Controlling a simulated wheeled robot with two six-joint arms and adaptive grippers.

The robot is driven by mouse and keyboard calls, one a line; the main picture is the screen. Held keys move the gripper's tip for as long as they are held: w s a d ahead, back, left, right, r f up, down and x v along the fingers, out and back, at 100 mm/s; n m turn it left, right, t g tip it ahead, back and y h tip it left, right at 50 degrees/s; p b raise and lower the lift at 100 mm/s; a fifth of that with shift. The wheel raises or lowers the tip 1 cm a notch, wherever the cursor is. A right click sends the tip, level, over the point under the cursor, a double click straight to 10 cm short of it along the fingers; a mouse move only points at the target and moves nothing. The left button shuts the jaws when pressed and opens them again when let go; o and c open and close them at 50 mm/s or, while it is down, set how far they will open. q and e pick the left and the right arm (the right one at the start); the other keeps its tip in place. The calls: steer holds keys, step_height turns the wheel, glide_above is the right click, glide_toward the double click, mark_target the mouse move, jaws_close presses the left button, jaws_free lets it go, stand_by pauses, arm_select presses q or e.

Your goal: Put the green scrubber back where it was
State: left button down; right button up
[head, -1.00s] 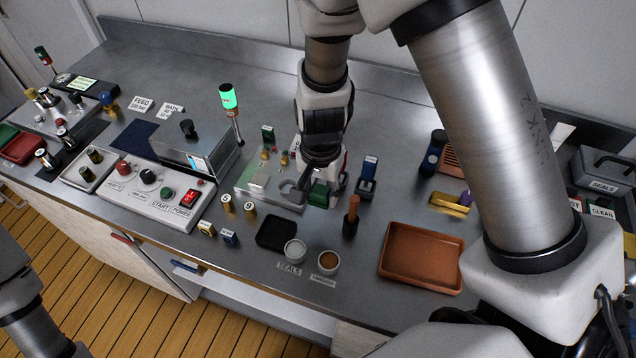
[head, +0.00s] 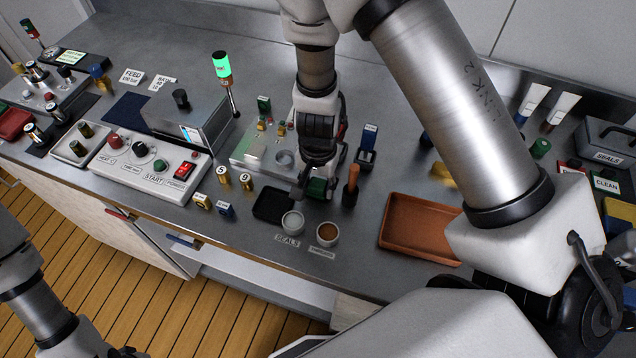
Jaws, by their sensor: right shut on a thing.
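My right gripper (head: 309,189) is shut on a small green thing, which I take for the green scrubber (head: 318,187). It is partly hidden by the fingers. The gripper points down between the pale fixture plate (head: 245,149) and the black tray (head: 268,207), left of the upright orange-brown handle (head: 351,184). I cannot tell whether the scrubber touches the bench. My left arm shows at the lower left, but its gripper is out of view.
The seals cup (head: 292,223) and a brown-filled cup (head: 327,235) stand at the front. An empty orange tray (head: 408,226) lies to the right. A blue-topped stand (head: 367,145) is behind the handle. The control box (head: 150,160) stands left.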

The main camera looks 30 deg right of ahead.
mark_target(318, 181)
steer(key=shift+f, duration=0.3)
steer(key=o, duration=0.9)
steer(key=shift+w+d, duration=0.1)
steer(key=shift+w, duration=0.15)
steer(key=shift+r, duration=0.1)
steer(key=shift+r+p, duration=0.35)
step_height(318, 181, up, 5)
steer(key=shift+r+p, duration=0.2)
steer(key=shift+p, duration=0.95)
step_height(318, 181, up, 6)
steer(key=shift+r, duration=0.15)
